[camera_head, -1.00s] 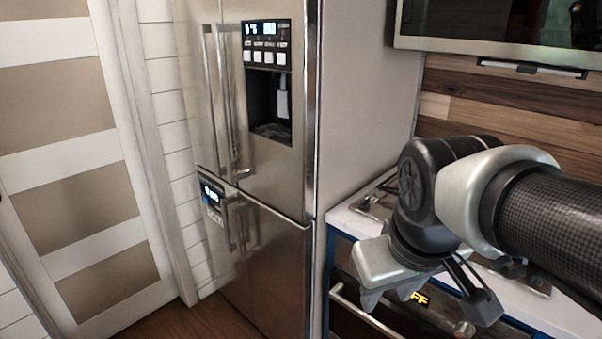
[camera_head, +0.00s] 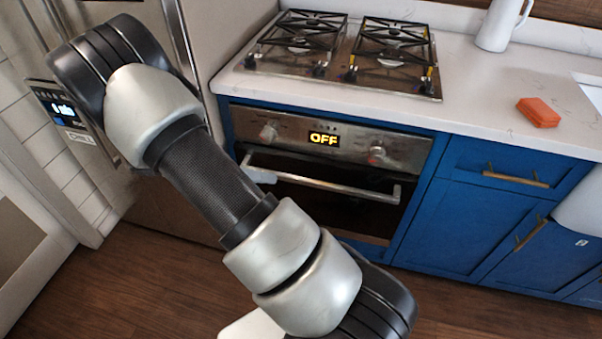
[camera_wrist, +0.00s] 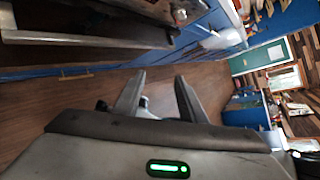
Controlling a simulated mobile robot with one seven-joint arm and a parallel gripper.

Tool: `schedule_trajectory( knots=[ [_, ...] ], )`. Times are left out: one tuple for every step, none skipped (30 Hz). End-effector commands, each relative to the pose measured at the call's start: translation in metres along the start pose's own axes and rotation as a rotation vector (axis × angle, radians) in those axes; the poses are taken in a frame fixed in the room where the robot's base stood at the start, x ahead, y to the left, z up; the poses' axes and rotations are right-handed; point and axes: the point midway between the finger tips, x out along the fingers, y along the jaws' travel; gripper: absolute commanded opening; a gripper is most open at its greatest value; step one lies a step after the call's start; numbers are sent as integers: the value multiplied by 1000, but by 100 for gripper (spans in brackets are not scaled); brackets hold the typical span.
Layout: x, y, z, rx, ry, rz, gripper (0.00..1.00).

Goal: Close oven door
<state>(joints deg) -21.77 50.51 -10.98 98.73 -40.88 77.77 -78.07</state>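The oven (camera_head: 340,150) is under the cooktop, with an "OFF" display on its panel. Its door (camera_head: 345,205) has a long metal handle (camera_head: 325,184). A dark band shows between the panel and the handle; the door looks partly open, but how far I cannot tell. In the wrist view the handle (camera_wrist: 90,40) crosses the upper left, beside my gripper and apart from the fingers. My gripper (camera_wrist: 160,76) is open, with nothing between its fingers. In the head view a small pale piece by the handle's left end may be part of it; my arm hides the rest.
A fridge (camera_head: 165,205) stands left of the oven. Blue cabinets (camera_head: 440,235) with brass handles are to the right. The counter holds a cooktop (camera_head: 345,50), an orange block (camera_head: 538,112) and a white pitcher (camera_head: 500,25). The wood floor (camera_head: 150,290) in front is clear.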

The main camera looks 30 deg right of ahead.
Motion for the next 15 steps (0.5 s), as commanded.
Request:
schedule_trajectory(
  knots=[
    [16,26,-17,-113,-76,-49,38],
    [23,37,-22,-177,-118,-77,38],
    [32,50,-30,-260,-173,-114,38],
    [38,60,-35,-321,-211,-144,38],
    [44,69,-40,-378,-248,-171,38],
    [50,80,-47,-448,-294,-207,38],
    [56,88,-52,-496,-325,-235,38],
    [60,94,-56,-540,-353,-259,38],
    [65,102,-61,-591,-387,-290,38],
    [68,107,-64,-624,-407,-310,38],
    [71,111,-67,-652,-425,-327,38],
    [74,115,-70,-684,-446,-347,38],
    [75,118,-72,-702,-457,-359,38],
    [76,120,-73,-716,-466,-368,38],
    [77,121,-74,-728,-474,-376,38]
  ],
)
